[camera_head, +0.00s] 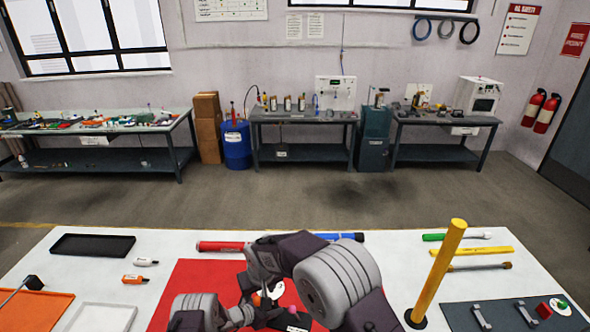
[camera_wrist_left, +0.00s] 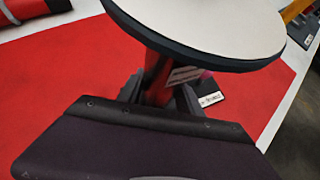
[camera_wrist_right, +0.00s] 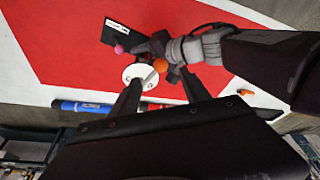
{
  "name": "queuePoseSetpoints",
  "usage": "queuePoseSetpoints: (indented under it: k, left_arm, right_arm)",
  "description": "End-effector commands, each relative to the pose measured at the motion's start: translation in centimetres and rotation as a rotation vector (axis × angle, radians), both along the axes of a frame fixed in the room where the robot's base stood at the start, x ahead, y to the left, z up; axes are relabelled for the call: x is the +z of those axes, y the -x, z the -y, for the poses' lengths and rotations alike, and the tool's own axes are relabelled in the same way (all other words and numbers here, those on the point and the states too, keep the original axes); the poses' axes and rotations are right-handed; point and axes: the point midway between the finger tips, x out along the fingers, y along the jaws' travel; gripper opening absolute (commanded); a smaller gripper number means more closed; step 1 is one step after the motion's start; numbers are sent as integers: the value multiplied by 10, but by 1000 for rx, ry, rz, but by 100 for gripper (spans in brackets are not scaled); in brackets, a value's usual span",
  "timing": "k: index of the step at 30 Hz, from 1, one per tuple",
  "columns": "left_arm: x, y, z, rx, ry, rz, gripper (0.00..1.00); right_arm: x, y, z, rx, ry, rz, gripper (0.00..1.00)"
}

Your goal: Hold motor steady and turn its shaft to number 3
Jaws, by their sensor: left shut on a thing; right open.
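The motor stands on the red mat (camera_head: 190,295). Its round white dial (camera_wrist_right: 133,70) shows in the right wrist view, with an orange ball and a pink ball close by. In the left wrist view the dial (camera_wrist_left: 205,22) is large, and a black base with a white label (camera_wrist_left: 211,99) lies beyond. My left gripper (camera_wrist_left: 160,97) is shut on the red and black motor body (camera_wrist_left: 157,72) under the dial. My right gripper (camera_wrist_right: 162,90) is open, its fingers spread near the dial and apart from it. In the head view my arms hide most of the motor.
A blue tube (camera_head: 340,237) and a red tube (camera_head: 220,246) lie behind the mat. A yellow post (camera_head: 437,270) stands at the right, near a dark panel (camera_head: 470,318). A black tray (camera_head: 92,245), a white tray (camera_head: 100,317) and small bottles (camera_head: 134,279) are at the left.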

Motion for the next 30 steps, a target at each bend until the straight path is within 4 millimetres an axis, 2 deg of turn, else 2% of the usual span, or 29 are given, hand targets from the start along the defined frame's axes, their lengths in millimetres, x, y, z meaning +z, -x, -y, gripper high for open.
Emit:
queuePoseSetpoints:
  k: [15, 21, 29, 30]
  left_arm:
    - [2, -1, 0, 0, 3, 5, 0]
    - [2, -2, 0, 0, 3, 5, 0]
    - [2, -2, 0, 0, 3, 5, 0]
    - [2, -2, 0, 0, 3, 5, 0]
  right_arm:
    - [-79, -21, -10, -1, 2, -2, 55]
    - [-91, -25, -12, -2, 2, -3, 55]
    - [-92, -25, -13, -2, 1, -2, 55]
    - [-92, -25, -13, -2, 1, -2, 46]
